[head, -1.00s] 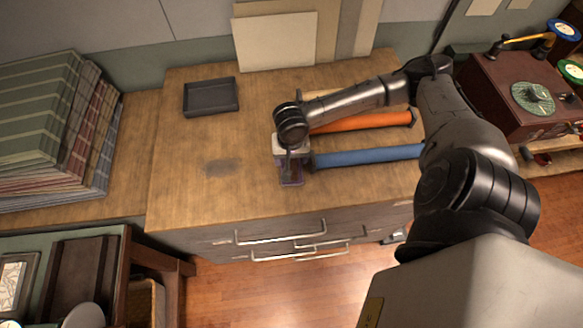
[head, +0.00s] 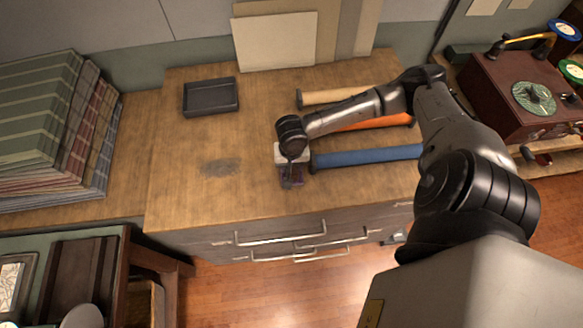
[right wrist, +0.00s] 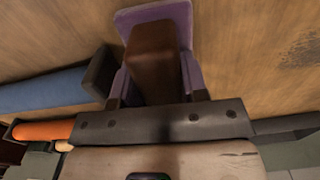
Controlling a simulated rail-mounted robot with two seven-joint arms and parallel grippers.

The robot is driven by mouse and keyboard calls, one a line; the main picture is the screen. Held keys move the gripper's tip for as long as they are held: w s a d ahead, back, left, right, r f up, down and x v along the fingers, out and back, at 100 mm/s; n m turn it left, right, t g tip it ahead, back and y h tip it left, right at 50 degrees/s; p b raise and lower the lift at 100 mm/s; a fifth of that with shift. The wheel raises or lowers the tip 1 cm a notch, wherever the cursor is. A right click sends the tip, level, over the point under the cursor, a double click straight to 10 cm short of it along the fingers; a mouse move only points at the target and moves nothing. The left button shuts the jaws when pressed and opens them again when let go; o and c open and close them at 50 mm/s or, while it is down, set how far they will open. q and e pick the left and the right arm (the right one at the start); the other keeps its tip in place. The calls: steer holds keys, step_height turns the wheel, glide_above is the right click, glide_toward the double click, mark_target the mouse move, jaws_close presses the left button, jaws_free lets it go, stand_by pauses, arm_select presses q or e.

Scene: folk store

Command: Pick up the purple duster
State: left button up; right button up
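The purple duster (head: 286,182) lies near the front edge of the wooden counter, partly hidden by my right gripper. In the right wrist view, its purple base (right wrist: 155,14) and brown block-like handle (right wrist: 154,58) fill the upper middle. My right gripper (head: 292,172) is over the duster, pointing down. In the right wrist view, its fingers (right wrist: 155,85) are spread on both sides of the brown handle. I cannot tell whether they touch it. My left gripper is not in view.
A blue roll (head: 370,156) lies close right of the duster, with orange (head: 375,121) and tan (head: 330,97) rolls behind. A dark tray (head: 210,96) sits at back left. The counter (head: 190,200) is clear left of the duster. Folded striped cloths (head: 50,130) stand further left.

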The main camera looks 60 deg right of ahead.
steer(key=c, duration=0.4)
steer(key=shift+r+p, duration=0.65)
steer(key=shift+r, duration=4.4)
